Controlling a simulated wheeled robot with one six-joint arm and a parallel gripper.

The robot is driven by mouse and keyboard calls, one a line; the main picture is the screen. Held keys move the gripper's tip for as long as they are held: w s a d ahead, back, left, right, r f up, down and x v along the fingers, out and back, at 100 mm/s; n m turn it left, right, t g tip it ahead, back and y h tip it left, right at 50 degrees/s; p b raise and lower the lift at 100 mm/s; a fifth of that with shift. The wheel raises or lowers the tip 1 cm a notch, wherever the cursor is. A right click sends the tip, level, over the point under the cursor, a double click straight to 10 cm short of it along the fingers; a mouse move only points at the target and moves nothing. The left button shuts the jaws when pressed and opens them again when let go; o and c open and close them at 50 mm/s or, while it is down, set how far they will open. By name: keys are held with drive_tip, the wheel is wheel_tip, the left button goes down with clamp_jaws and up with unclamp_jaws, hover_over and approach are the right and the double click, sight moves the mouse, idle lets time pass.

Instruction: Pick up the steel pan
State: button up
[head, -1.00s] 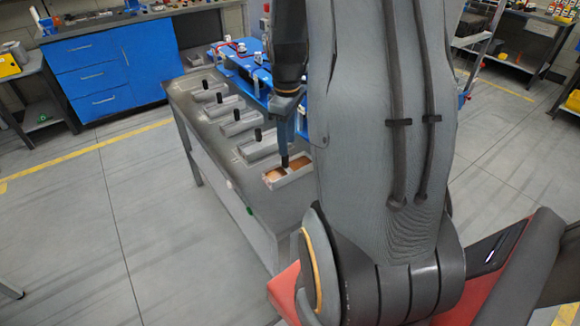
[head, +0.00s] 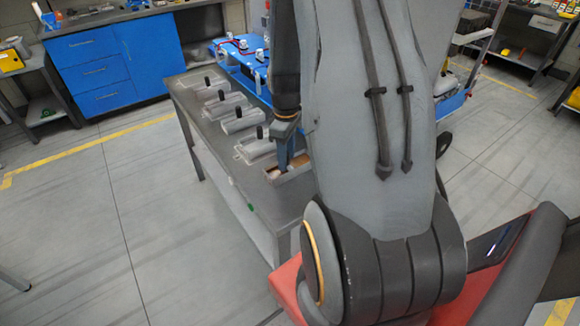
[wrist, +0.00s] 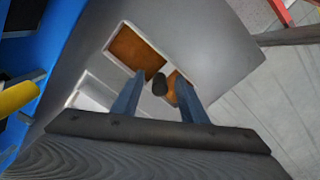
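The steel pan (head: 291,179) is a light, narrow tray near the right end of the grey table, partly hidden by my arm. In the wrist view, the pan (wrist: 146,41) shows two brown compartments and a black upright knob (wrist: 160,84) between them. My gripper (wrist: 160,78) is open, with one blue finger on each side of the knob and a visible gap to it. In the head view, my gripper (head: 285,155) is low over the pan and hides its knob. I cannot tell exactly how high the fingertips are over the pan.
Several similar grey trays with black knobs stand in a row on the table (head: 225,160), the nearest one (head: 255,149) close beside the pan. A blue machine (head: 240,55) runs behind them. Bare tabletop (wrist: 205,40) lies on the pan's other side.

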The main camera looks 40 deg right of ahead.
drive_tip(key=shift+c, duration=0.5)
clamp_jaws()
drive_tip(key=shift+r, duration=0.15)
